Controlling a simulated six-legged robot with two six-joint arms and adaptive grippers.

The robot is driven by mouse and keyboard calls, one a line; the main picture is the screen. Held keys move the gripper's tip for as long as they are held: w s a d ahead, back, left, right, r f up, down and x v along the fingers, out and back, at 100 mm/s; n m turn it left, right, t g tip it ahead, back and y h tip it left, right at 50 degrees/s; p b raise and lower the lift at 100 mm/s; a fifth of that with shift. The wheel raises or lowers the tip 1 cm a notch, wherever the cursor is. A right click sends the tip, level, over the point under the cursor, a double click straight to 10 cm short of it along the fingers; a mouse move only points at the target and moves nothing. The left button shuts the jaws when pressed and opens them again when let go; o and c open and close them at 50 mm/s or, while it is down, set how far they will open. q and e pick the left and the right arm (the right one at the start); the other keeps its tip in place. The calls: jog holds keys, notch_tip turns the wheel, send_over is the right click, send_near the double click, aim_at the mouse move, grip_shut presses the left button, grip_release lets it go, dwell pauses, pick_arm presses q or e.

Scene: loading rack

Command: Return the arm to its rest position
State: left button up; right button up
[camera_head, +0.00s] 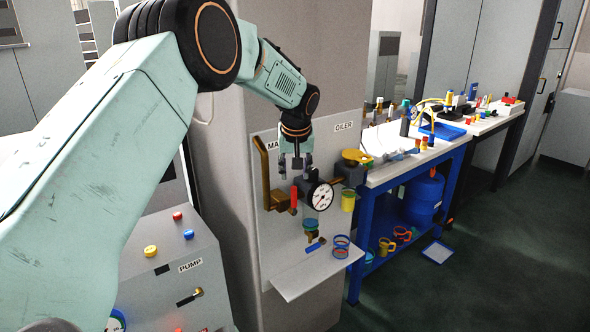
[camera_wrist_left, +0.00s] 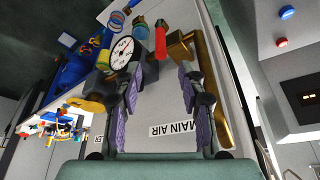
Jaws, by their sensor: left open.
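My left arm comes in from the left in the head view and reaches to the wall panel. My left gripper (camera_head: 296,172) hangs in front of the panel (camera_head: 276,262), just above the red valve handle and the white-faced gauge (camera_head: 319,196). In the left wrist view its two purple-padded fingers (camera_wrist_left: 158,98) stand wide apart with nothing between them. The gauge (camera_wrist_left: 121,54) and the red handle (camera_wrist_left: 161,38) show beyond the fingertips. Whether a finger touches any fitting, I cannot tell. My right gripper is not in view.
A brass-coloured pipe handle (camera_head: 262,172) stands close left of the gripper. A panel shelf with rings (camera_head: 341,246) juts out below. A pump cabinet (camera_head: 168,262) with buttons stands at lower left.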

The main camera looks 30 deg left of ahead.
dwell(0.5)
pick_arm(q)
jog(key=d+f+m+t+h+b, duration=0.2)
jog(key=d+f+m+t, duration=0.15)
jog(key=d+f, duration=0.5)
jog(key=s+d+f+m+g+h+b, duration=0.1)
jog(key=s+d+f+b, duration=0.1)
jog(key=s+f, duration=0.55)
jog(key=s+d+f+m+b, duration=0.15)
jog(key=s+f, duration=0.35)
jog(key=f, duration=0.6)
jog(key=s+d+f+g+b, duration=0.1)
jog(key=s+f+g+b, duration=0.1)
jog(key=s+f+b, duration=0.2)
jog(key=s+d+f+g+b, duration=0.1)
jog(key=s+f+b, duration=0.4)
jog(key=s, duration=1.5)
jog(key=s+d+f+g+b, duration=0.1)
jog(key=s+f+g+b, duration=0.2)
jog(key=s+f, duration=0.9)
jog(key=shift+d+f+y+b, duration=0.2)
jog(key=shift+f+y+b, duration=0.1)
jog(key=shift+f+b, duration=0.45)
jog(key=shift+r, duration=0.15)
